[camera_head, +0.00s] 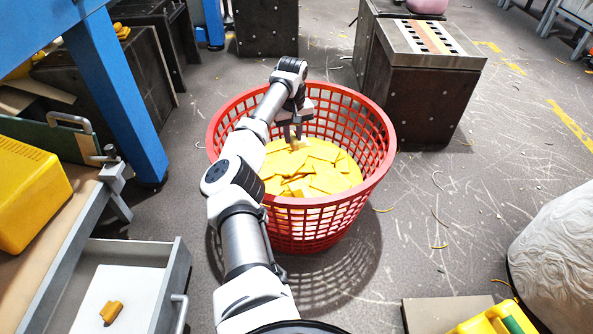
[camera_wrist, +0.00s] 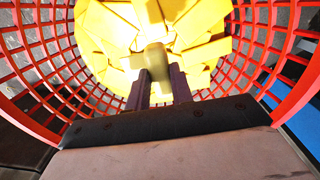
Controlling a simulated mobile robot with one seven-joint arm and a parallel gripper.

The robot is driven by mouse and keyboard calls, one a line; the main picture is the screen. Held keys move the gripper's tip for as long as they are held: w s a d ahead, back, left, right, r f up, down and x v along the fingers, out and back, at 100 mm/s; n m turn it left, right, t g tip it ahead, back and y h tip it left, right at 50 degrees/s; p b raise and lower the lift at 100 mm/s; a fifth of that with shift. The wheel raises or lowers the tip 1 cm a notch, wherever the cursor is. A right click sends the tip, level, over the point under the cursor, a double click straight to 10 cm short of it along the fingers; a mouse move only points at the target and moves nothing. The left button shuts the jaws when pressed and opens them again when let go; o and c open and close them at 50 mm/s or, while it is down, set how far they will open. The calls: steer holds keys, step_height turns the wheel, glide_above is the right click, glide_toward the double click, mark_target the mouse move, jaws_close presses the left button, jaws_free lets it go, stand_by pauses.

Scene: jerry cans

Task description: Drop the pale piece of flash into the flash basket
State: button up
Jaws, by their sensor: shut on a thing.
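The flash basket (camera_head: 378,160) is a round red lattice basket on the floor, partly filled with yellow flash pieces (camera_head: 325,179). My arm reaches over its near-left rim. My gripper (camera_head: 294,143) is inside the mouth of the basket, pointing down. It is shut on a small pale piece of flash (camera_wrist: 156,58), which sticks out past the fingertips. In the wrist view the basket's red wall (camera_wrist: 262,45) rings the gripper (camera_wrist: 158,80), and the yellow pieces lie beyond the held piece. I cannot tell whether the held piece touches the pile.
A blue post (camera_head: 125,95) and a workbench with an open grey drawer (camera_head: 130,253) stand at left. Dark metal blocks (camera_head: 420,95) stand behind the basket. A pale rounded object (camera_head: 555,255) is at right. Floor right of the basket is mostly clear, with thin scraps.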

steer(key=b, duration=0.5)
glide_above(293, 187)
step_height(293, 187, down, 18)
steer(key=shift+w+r, duration=0.1)
steer(key=shift+r, duration=0.1)
steer(key=shift+f+b, duration=0.4)
steer(key=shift+f, duration=0.2)
steer(key=o, duration=0.9)
steer(key=shift+o, duration=0.2)
step_height(293, 187, up, 13)
steer(key=p, duration=0.4)
steer(key=shift+d+r+p, duration=0.1)
steer(key=shift+p, duration=0.25)
